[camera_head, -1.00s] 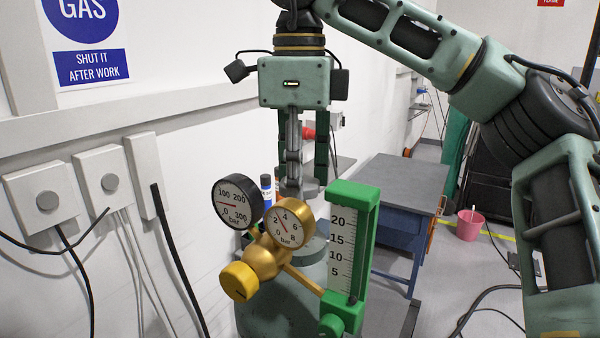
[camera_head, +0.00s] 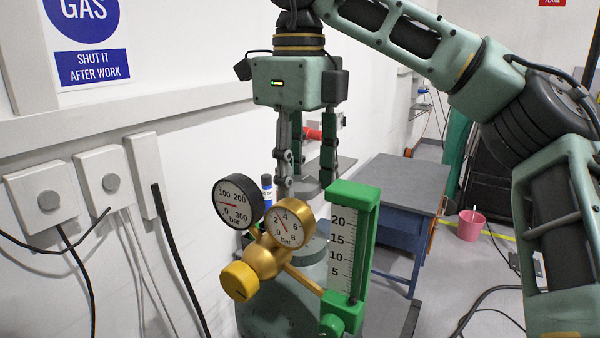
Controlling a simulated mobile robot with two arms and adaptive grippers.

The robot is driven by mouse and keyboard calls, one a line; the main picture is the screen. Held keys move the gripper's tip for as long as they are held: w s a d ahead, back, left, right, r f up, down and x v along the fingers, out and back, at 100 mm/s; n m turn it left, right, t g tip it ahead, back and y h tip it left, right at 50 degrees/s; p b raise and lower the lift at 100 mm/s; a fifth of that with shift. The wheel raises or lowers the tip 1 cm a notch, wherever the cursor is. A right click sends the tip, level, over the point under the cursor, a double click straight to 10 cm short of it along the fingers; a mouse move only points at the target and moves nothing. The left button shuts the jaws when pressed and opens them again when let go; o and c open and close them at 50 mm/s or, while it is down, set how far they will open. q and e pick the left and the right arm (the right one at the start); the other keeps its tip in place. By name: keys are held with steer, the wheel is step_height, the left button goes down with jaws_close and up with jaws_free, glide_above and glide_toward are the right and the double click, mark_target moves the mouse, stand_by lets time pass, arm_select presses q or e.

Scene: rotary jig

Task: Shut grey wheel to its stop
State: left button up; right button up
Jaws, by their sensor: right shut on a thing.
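The grey wheel (camera_head: 305,190) sits on top of the grey-green gas cylinder (camera_head: 262,312), behind the two gauges, and is partly hidden by them and by my fingers. My right gripper (camera_head: 307,182) comes down over it from above, one finger on each side, shut on the wheel. The exact finger contact is partly hidden. My left gripper is not in view.
In front of the wheel are a black-rimmed gauge (camera_head: 238,201), a brass gauge (camera_head: 289,223), a yellow knob (camera_head: 239,281) and a green flow meter (camera_head: 364,235). A white wall with boxes is close at left. A blue workbench (camera_head: 412,190) stands behind at right.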

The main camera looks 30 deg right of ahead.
mark_target(297, 183)
steer(key=shift+f, duration=0.15)
steer(key=o, duration=0.9)
steer(key=shift+c, duration=0.2)
steer(key=shift+o, duration=1.1)
steer(key=shift+a, duration=0.15)
steer(key=shift+r, duration=0.2)
steer(key=shift+r, duration=0.2)
step_height(297, 183, up, 12)
steer(key=shift+f, duration=0.25)
